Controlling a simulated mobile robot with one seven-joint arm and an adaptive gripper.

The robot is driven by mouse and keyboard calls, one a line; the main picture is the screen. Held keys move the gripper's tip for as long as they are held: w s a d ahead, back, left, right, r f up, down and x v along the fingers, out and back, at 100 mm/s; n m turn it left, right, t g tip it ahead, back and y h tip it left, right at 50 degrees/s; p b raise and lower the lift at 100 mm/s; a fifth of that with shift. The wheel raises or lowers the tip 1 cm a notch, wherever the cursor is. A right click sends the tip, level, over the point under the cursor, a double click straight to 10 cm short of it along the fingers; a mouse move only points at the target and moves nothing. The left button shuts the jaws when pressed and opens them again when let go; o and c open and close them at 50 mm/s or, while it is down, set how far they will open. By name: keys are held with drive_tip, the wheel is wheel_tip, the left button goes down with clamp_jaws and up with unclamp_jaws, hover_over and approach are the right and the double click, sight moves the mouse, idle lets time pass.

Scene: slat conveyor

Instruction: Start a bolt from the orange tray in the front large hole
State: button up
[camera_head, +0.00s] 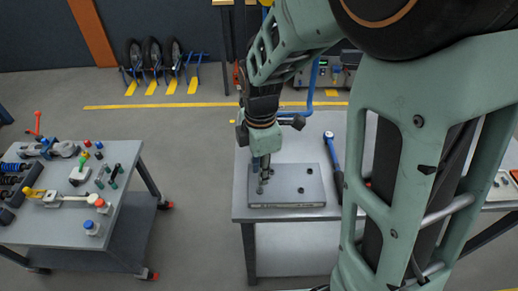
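A grey metal plate (292,199) lies on the grey workbench (241,212). A few small dark spots, which look like holes, show on its top. My gripper (262,182) points down over the left part of the plate, with its tips at or just above the surface. The fingers are small and dark here, so I cannot tell whether they are open or hold a bolt. The gripper covers part of the plate, including any hole beneath it.
A separate cart (122,165) with tools and coloured parts stands at the left, with open floor (195,210) between. Dark round parts (501,180) lie on a surface at the far right.

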drive_tip(key=shift+f+m, duration=0.45)
drive_tip(key=shift+m, duration=0.65)
drive_tip(key=n, duration=0.5)
drive_tip(key=n+b, duration=0.1)
drive_tip(key=n, duration=0.4)
drive_tip(key=shift+n, duration=0.3)
wheel_tip(320, 180, down, 4)
drive_tip(key=b, duration=0.4)
drive_tip(key=shift+c, duration=0.2)
clamp_jaws()
drive_tip(key=shift+m, duration=1.5)
